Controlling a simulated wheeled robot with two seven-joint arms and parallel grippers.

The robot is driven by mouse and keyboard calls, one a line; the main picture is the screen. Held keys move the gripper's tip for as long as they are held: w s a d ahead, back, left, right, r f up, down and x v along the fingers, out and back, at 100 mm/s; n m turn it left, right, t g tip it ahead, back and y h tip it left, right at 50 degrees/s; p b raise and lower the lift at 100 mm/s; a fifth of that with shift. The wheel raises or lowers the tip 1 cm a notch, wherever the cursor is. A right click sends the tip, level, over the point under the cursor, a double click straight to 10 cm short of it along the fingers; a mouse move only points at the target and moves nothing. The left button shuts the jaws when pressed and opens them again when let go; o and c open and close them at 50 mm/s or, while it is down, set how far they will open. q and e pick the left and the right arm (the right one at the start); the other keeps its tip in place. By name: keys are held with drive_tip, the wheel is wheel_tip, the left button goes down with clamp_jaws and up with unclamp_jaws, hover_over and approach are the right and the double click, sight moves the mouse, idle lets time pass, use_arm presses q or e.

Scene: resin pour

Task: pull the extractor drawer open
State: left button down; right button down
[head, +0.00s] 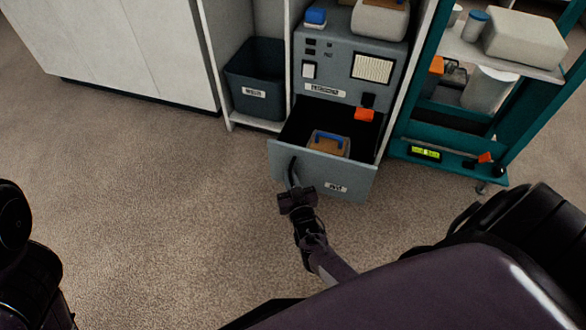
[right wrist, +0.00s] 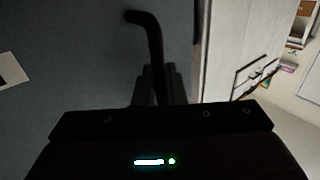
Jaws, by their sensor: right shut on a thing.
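The extractor (head: 335,62) is a grey cabinet at the top middle of the head view. Its drawer (head: 352,176) stands pulled out from the cabinet, and its dark inside shows. A tan item with a blue handle (head: 328,142) sits in the drawer. My right gripper (head: 293,188) is at the left part of the drawer front, shut on the black handle (head: 291,170). In the right wrist view the bent black handle (right wrist: 152,45) runs down between the fingers against the grey front. My left arm shows at the left edge of the head view, but its gripper does not show.
A dark bin (head: 257,85) stands in the shelf left of the extractor. A teal cart (head: 485,140) with containers stands close on the right. An orange piece (head: 364,115) is at the drawer's back right. The carpet (head: 150,185) before the drawer is clear.

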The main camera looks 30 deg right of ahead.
drive_tip(key=shift+s+a, duration=0.2)
drive_tip(key=c, duration=1.6)
unclamp_jaws()
drive_tip(key=shift+c, duration=0.2)
drive_tip(key=shift+r, duration=0.1)
